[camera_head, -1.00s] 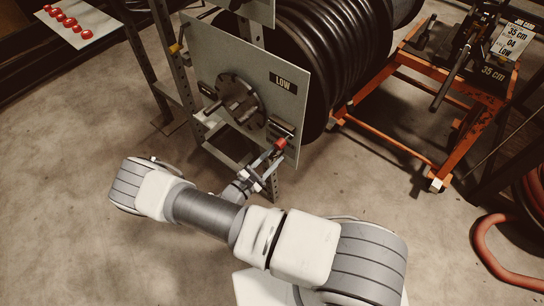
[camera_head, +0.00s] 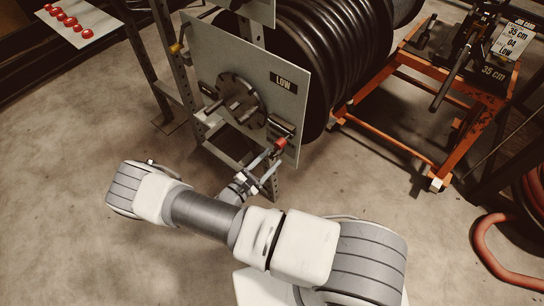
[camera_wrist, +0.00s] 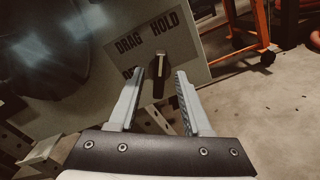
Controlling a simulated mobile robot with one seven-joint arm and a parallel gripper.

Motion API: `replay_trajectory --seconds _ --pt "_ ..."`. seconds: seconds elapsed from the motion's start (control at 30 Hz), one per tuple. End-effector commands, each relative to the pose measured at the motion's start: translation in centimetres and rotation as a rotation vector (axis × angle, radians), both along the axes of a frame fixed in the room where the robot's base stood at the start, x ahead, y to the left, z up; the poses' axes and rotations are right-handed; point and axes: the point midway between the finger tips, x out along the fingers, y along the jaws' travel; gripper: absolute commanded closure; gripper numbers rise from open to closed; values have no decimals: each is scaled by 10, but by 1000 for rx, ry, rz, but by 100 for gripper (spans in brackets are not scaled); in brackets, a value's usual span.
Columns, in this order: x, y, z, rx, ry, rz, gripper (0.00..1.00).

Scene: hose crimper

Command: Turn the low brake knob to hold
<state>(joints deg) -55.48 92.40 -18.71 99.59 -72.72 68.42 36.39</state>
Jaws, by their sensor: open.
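The low brake knob (camera_wrist: 158,78) is a dark knob with a pale pointer stripe in the wrist view, on a pale plate (camera_wrist: 180,40). DRAG and HOLD are printed on the plate; a third label is partly hidden by the left finger. The stripe points upward, roughly toward HOLD. My gripper (camera_head: 262,172) is open and empty. Its fingers appear on either side of the knob in the wrist view. In the head view it stands off the lower right corner of the LOW panel (camera_head: 240,60), slightly apart from a red-ended part (camera_head: 280,143).
A large black hose reel (camera_head: 330,50) stands behind the panel. A round flanged hub (camera_head: 240,100) is on the panel's face. An orange cart (camera_head: 440,110) is at the right, with a red hose (camera_head: 490,245) below it. The floor in front is clear.

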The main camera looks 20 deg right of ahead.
Motion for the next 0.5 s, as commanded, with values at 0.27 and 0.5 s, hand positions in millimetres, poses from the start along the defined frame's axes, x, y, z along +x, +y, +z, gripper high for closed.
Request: replay_trajectory --seconds 0.27,0.5 --pt "-38 55 2 2 0 6 51" --pt "-71 99 1 3 1 4 51"
